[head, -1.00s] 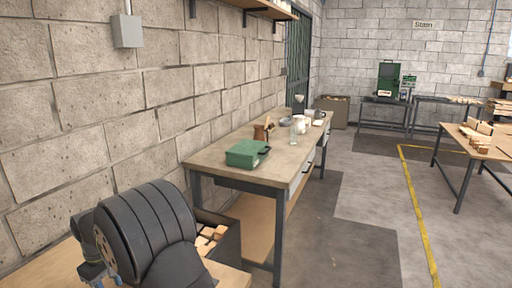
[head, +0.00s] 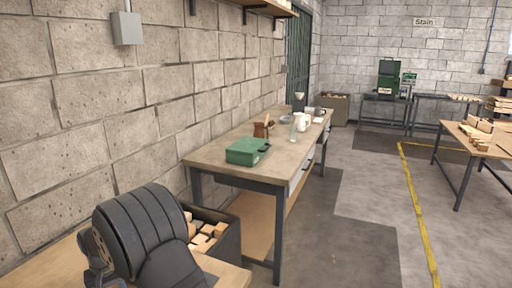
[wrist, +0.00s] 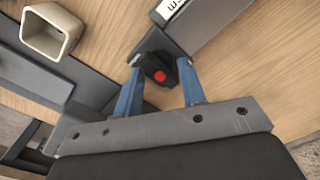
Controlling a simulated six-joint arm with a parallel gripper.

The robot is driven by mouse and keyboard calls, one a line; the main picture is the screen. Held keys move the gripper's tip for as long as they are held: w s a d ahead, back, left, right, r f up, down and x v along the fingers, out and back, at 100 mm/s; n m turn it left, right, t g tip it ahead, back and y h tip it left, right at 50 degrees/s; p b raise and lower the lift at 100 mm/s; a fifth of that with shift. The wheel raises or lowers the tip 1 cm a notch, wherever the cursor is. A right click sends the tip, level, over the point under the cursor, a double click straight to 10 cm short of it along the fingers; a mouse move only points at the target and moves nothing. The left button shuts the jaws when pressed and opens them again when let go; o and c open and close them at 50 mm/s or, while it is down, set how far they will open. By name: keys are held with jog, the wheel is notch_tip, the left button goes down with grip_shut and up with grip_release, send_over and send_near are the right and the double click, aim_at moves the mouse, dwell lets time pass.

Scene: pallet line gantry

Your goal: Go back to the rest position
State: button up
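My gripper (wrist: 160,68) shows in the wrist view with its two blue fingers apart. It is open, and I see nothing held between them. Beyond the fingertips is a black device with a red button (wrist: 159,76), at the wood-topped surface (wrist: 240,75); I cannot tell the gap between it and the fingers. In the head view my dark arm stands at the lower left, and my fingers cannot be made out there.
The wrist view shows a beige hollow block (wrist: 50,32) and a grey box with a white label (wrist: 205,18). In the head view a dark bin of wood blocks (head: 228,247) stands beside my arm. A bench (head: 225,165) bears a green case (head: 247,151).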

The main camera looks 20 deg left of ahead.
jog(key=shift+m, duration=1.1)
jog(key=o, duration=1.4)
jog(key=s+d+r+m+g+y, duration=0.1)
jog(key=s+d+r+m, duration=0.2)
jog(key=r, duration=0.5)
jog(key=s+d+r+m+y, duration=0.2)
jog(key=s+d+r+m, duration=0.1)
jog(key=r, duration=0.4)
jog(key=s+d+r+m+g+y, duration=0.1)
jog(key=s+d+r+m, duration=0.25)
jog(key=r, duration=0.45)
jog(key=shift+n, duration=0.35)
jog(key=x, duration=1)
jog(key=shift+s+a, duration=0.15)
jog(key=shift+a, duration=0.25)
jog(key=shift+r, duration=0.15)
